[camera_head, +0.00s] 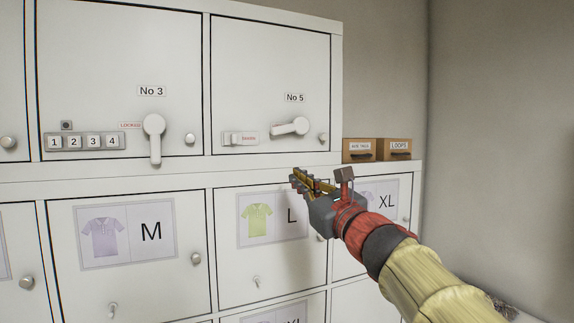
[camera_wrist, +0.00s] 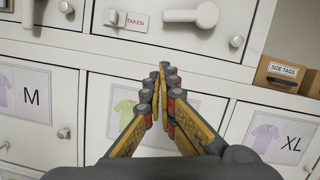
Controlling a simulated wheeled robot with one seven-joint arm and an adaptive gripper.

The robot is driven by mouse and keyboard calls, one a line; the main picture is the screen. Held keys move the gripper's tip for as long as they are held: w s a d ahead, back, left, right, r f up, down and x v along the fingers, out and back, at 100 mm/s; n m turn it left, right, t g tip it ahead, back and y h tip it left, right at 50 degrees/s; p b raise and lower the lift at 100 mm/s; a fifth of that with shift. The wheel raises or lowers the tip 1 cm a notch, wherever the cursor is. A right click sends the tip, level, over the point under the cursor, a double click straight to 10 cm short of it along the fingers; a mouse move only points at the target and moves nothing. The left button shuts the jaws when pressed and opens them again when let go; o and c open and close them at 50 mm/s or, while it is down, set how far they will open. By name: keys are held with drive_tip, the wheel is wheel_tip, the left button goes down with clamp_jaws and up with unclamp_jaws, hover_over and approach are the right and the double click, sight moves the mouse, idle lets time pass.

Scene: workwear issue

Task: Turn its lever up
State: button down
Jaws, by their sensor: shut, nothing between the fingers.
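The No 5 door (camera_head: 262,60) has a white lever (camera_head: 290,127) whose handle points left, nearly level, from its round hub. The lever also shows in the wrist view (camera_wrist: 190,15). A plate with a red-lettered sign (camera_head: 241,138) sits left of it; the sign reads TAKEN in the wrist view (camera_wrist: 127,20). The No 3 door (camera_head: 100,55) has a white lever (camera_head: 155,138) pointing straight down, beside a red LOCKED label. My gripper (camera_head: 297,178) is shut and empty, in front of the L door and below the No 5 lever, apart from it.
A four-button strip (camera_head: 85,142) is on the No 3 door. Round knobs sit at the doors' right edges, one (camera_head: 323,138) close to the No 5 lever. Lower doors show shirt cards M (camera_head: 125,233), L and XL. Small brown boxes (camera_head: 377,149) stand on the ledge at right.

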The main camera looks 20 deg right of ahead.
drive_tip(key=p, duration=0.2)
approach(269, 146)
drive_tip(key=w, duration=0.1)
drive_tip(key=w+f, duration=0.1)
drive_tip(key=w, duration=0.1)
drive_tip(key=w+f, duration=0.1)
drive_tip(key=shift+w+d+f, duration=0.15)
drive_tip(key=shift+w+d, duration=0.05)
drive_tip(key=shift+w, duration=0.2)
drive_tip(key=r+p, duration=0.1)
drive_tip(key=r, duration=0.1)
drive_tip(key=a+r+p, duration=0.1)
drive_tip(key=shift+s+r+p, duration=0.25)
drive_tip(key=shift+r+p, duration=0.05)
drive_tip(key=shift+r, duration=0.05)
drive_tip(key=shift+w+d, duration=0.1)
drive_tip(key=shift+w, duration=0.2)
drive_tip(key=shift+s, duration=0.15)
drive_tip(key=shift+a+r+m+h+b, duration=0.4)
drive_tip(key=shift+a+r+m+b, duration=0.1)
drive_tip(key=shift+m+b, duration=0.6)
drive_tip(key=shift+a+r+m, duration=0.25)
drive_tip(key=shift+r+m, duration=0.25)
drive_tip(key=shift+m, duration=0.2)
drive_tip(key=shift+r+h, duration=0.1)
drive_tip(key=shift+h, duration=0.2)
drive_tip(key=shift+d, duration=0.1)
